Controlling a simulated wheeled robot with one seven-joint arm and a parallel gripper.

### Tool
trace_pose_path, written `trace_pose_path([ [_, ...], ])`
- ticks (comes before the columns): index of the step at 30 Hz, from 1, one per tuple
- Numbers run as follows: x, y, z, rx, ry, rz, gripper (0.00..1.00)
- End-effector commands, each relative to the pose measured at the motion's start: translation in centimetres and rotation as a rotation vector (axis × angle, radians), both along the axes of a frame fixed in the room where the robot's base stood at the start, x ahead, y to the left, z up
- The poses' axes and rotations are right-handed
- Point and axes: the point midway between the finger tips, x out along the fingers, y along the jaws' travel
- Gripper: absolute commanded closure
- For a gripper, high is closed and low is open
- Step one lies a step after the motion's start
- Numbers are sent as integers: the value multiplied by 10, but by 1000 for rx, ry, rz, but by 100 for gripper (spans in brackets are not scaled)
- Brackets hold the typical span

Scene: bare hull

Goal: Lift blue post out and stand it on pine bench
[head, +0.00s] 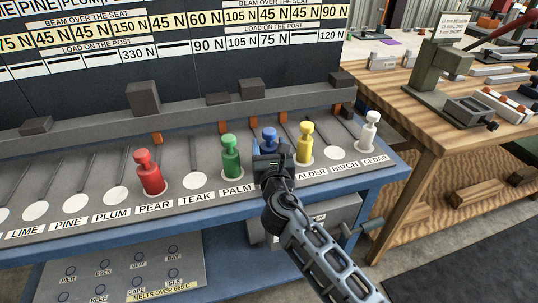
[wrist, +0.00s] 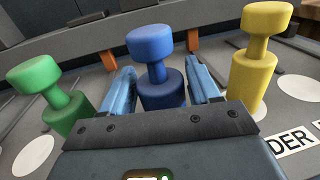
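The blue post (head: 268,137) stands upright on the grey sloping board, between the green and yellow posts. In the wrist view the blue post (wrist: 152,62) has a rounded head, a narrow neck and a wider lower body. My gripper (head: 268,158) is in front of it and hides its lower part in the head view. In the wrist view my gripper (wrist: 161,88) is open, one blue finger on each side of the lower body, with gaps visible. The wooden bench (head: 402,88), likely the pine bench, stands at the right.
A green post (head: 231,158) and a yellow post (head: 304,143) stand close on either side. A red post (head: 149,173) and a white post (head: 369,131) stand farther out. A green press (head: 445,75) and metal blocks occupy the wooden bench. A grey rail (head: 190,112) runs behind the posts.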

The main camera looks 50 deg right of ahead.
Motion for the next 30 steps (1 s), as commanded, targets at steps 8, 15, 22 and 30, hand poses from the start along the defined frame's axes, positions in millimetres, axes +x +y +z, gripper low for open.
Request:
trace_pose_path([
  [8, 0, 0, 0, 0, 0, 0, 66],
  [15, 0, 0, 0, 0, 0, 0, 89],
  [22, 0, 0, 2, -1, -3, 1, 100],
  [30, 0, 0, 10, -1, -4, 0, 100],
])
